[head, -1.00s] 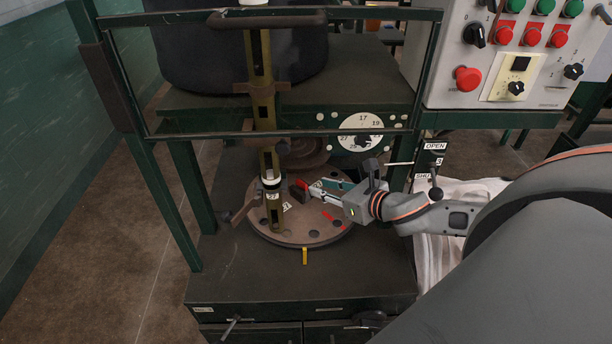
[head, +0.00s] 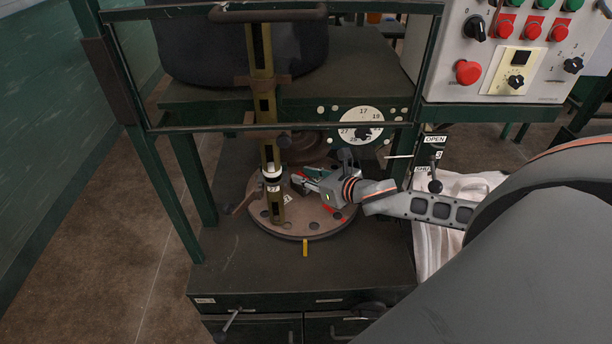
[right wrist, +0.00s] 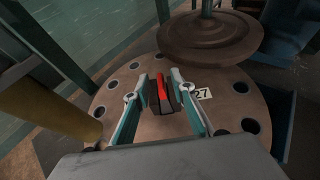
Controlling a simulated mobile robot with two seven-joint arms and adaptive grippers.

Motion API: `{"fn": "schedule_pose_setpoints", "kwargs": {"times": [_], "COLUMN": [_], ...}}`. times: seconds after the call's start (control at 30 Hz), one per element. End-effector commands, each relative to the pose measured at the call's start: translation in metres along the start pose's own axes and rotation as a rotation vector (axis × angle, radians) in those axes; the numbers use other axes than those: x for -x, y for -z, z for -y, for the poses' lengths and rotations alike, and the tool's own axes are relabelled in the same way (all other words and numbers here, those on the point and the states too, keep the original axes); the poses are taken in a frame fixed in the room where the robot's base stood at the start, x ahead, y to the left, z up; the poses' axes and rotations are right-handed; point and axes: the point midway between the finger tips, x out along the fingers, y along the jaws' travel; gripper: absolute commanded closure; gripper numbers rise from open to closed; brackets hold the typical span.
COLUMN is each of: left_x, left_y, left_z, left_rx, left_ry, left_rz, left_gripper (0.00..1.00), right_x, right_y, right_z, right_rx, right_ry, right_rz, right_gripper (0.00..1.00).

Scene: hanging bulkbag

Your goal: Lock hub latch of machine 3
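The round brown plate (head: 290,228) with a ring of holes lies at the foot of the olive upright post (head: 262,110). In the right wrist view a small dark block with a red stripe, likely the hub latch (right wrist: 161,97), stands on this plate (right wrist: 150,128) beside a "27" label. My right gripper (head: 305,181) is low over the plate, right of the post. In the right wrist view its teal fingers (right wrist: 160,84) are open, one on each side of the latch, with gaps visible. In the head view the gripper largely hides the latch. My left gripper is not in view.
A numbered dial (head: 361,125) is behind the plate. A lever by the OPEN label (head: 435,140) and a white cloth (head: 447,225) are to the right. A control panel (head: 500,50) is at upper right. A green frame bar (head: 300,131) crosses above the plate.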

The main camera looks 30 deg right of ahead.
Motion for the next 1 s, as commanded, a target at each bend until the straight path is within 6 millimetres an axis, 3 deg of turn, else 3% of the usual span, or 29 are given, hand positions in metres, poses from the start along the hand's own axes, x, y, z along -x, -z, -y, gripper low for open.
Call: {"fn": "schedule_pose_setpoints", "kwargs": {"times": [0.1, 0.2, 0.63, 1.0], "left_x": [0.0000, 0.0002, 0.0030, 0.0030], "left_y": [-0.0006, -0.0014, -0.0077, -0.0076], "left_z": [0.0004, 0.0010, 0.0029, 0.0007], "left_rx": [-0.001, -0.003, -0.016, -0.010], "left_ry": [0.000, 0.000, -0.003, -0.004], "left_rz": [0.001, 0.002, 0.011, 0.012], "left_gripper": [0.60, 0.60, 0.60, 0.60], "right_x": [0.0002, 0.0002, 0.0003, -0.0007], "right_y": [0.0002, 0.0003, 0.0005, -0.0006], "right_z": [0.0001, 0.0001, -0.0013, -0.0065], "right_rx": [0.000, 0.000, -0.018, -0.118], "right_ry": [0.000, 0.000, 0.042, 0.269], "right_rz": [0.000, 0.000, 0.000, 0.001], "right_gripper": [0.78, 1.00, 1.00, 1.00]}}
